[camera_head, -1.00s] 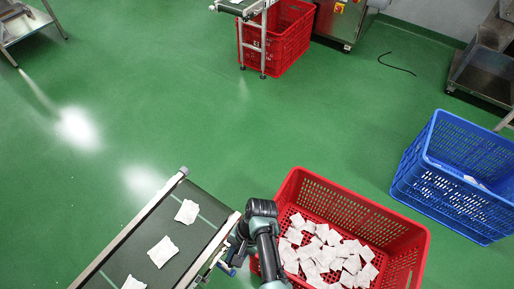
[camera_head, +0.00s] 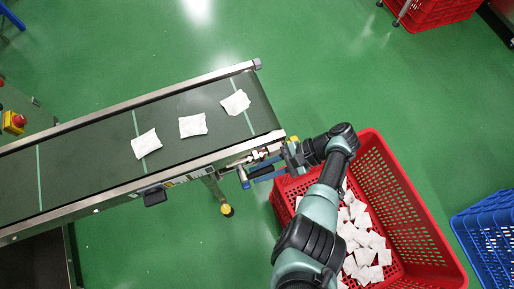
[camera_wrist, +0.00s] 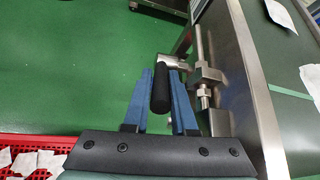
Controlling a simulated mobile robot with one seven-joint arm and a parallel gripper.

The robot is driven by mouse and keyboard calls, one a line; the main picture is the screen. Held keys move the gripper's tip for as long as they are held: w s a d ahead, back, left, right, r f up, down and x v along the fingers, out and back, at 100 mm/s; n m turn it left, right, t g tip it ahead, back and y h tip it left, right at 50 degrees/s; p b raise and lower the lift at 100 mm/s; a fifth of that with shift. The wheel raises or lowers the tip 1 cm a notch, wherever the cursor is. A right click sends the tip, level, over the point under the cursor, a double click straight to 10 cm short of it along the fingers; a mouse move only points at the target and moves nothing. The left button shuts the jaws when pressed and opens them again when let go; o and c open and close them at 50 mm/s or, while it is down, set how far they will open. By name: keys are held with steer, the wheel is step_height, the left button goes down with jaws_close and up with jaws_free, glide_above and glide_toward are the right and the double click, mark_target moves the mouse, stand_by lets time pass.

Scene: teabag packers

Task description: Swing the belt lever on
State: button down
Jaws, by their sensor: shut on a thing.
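The belt lever has a black cylindrical handle (camera_wrist: 160,88) on a metal arm beside the conveyor's side rail. In the wrist view it lies between the two blue fingers of my gripper (camera_wrist: 162,98), which is shut on it. In the head view my gripper (camera_head: 268,172) reaches to the near right end of the conveyor (camera_head: 95,142); the handle is hard to make out there. The metal bracket and threaded rod (camera_wrist: 203,75) sit just right of the handle in the wrist view.
Several white teabags (camera_head: 193,125) lie on the dark belt. A red crate (camera_head: 415,215) with many teabags stands below my arm, and a blue crate (camera_head: 488,235) is at the right. A red button (camera_head: 17,120) is at the far left.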

stand_by(0.3)
steer(key=shift+f, duration=0.1)
steer(key=c, duration=0.7)
jaws_free()
steer(key=b+v, duration=0.1)
steer(key=v, duration=1.2)
steer(key=shift+b, duration=0.4)
